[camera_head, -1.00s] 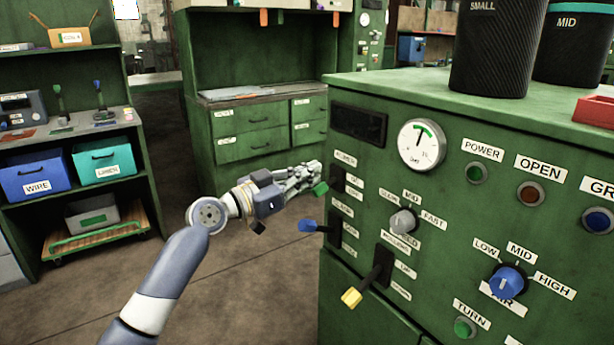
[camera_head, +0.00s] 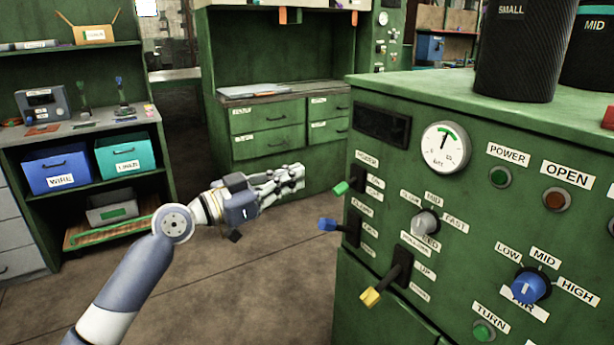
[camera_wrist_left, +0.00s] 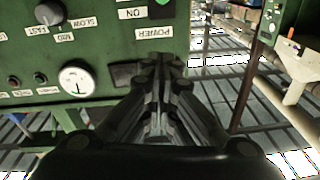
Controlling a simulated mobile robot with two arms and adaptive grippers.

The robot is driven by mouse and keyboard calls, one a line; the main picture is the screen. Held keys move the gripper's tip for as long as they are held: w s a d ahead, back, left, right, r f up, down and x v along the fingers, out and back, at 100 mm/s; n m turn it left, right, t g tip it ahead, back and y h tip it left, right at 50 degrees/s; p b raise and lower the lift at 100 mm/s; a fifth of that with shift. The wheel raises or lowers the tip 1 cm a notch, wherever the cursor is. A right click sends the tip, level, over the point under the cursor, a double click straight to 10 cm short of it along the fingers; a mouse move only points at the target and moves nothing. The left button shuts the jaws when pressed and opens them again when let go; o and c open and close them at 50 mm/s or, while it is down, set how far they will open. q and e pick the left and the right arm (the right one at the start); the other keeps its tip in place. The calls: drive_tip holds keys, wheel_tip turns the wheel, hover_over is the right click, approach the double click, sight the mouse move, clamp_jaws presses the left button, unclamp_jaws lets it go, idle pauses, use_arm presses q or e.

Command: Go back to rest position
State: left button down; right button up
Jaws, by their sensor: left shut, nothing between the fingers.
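My left gripper (camera_head: 290,178) is in the middle of the head view, in the air to the left of the green machine (camera_head: 440,95). It is shut and empty. Its tips are apart from the green-tipped lever (camera_head: 341,188) on the machine's front. In the left wrist view the closed fingers (camera_wrist_left: 160,75) point up the picture, with the machine's panel (camera_wrist_left: 60,85) behind them. My right gripper does not show in either view.
The machine carries a blue lever (camera_head: 327,224), a yellow lever (camera_head: 371,296), a gauge (camera_head: 445,148) and a blue knob (camera_head: 530,287). Two black cylinders stand on top. A shelf with a blue bin (camera_head: 60,168) is at the left. Open floor (camera_head: 260,290) lies between.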

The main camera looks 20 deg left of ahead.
use_arm(q)
drive_tip(key=shift+s+a, duration=0.15)
drive_tip(key=shift+s, duration=0.1)
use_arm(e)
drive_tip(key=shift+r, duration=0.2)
